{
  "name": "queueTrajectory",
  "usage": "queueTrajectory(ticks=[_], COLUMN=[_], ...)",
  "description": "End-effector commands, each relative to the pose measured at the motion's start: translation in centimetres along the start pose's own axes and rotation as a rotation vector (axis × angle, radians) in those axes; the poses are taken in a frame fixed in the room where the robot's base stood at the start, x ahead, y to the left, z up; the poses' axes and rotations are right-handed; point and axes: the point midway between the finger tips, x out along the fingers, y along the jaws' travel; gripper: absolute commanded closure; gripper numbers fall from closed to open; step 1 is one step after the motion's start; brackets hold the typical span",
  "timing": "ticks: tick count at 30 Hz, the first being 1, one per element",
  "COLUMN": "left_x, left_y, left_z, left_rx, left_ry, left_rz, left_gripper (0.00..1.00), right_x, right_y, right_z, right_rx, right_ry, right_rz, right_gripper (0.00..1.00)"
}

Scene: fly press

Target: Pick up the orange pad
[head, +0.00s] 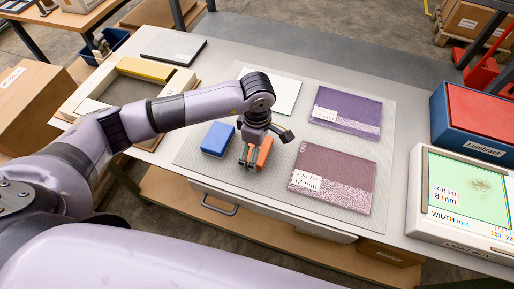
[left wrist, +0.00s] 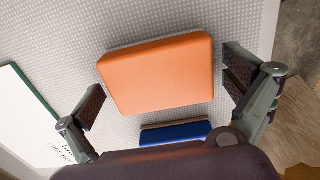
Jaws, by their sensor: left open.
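The orange pad (left wrist: 158,74) lies on the grey textured mat (left wrist: 150,20) in the left wrist view, between the two open fingers and apart from both. In the head view only part of the orange pad (head: 264,152) shows beside my left gripper (head: 252,160), which is above it and hides the rest. My left gripper (left wrist: 165,88) is open and empty, with one finger on either side of the pad. A blue pad (head: 217,139) lies just left of the orange one; it also shows in the left wrist view (left wrist: 175,133). My right gripper is not in view.
A white card (head: 275,92), a purple card (head: 345,111) and a maroon card (head: 333,176) lie on the mat around the gripper. A light box (head: 470,195) and a blue box with a red top (head: 475,115) stand at the right. A wooden tray (head: 82,105) is at the left.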

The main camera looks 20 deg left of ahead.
Motion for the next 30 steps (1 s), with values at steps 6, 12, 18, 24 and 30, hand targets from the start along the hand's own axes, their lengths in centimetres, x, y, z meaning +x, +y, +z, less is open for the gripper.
queueTrajectory(ticks=[6, 12, 18, 24, 30], left_x=[0.03, 0.0, -0.01, -0.02, -0.05], left_y=[0.02, 0.03, 0.03, 0.03, 0.05], left_z=[0.03, 0.03, 0.03, 0.04, 0.04], left_rx=[0.001, 0.001, 0.0, 0.0, 0.0], left_ry=[0.0, 0.0, 0.0, -0.001, -0.001], left_rz=[0.001, 0.001, 0.001, 0.001, 0.001], left_gripper=[0.03, 0.16, 0.29, 0.43, 0.47], right_x=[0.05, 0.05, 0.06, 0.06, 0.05], right_y=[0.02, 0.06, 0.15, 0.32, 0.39], right_z=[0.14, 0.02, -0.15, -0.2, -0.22], right_rx=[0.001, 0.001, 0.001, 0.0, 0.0], right_ry=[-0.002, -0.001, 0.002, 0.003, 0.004], right_rz=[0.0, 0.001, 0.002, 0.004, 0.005], right_gripper=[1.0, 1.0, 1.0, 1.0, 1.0])
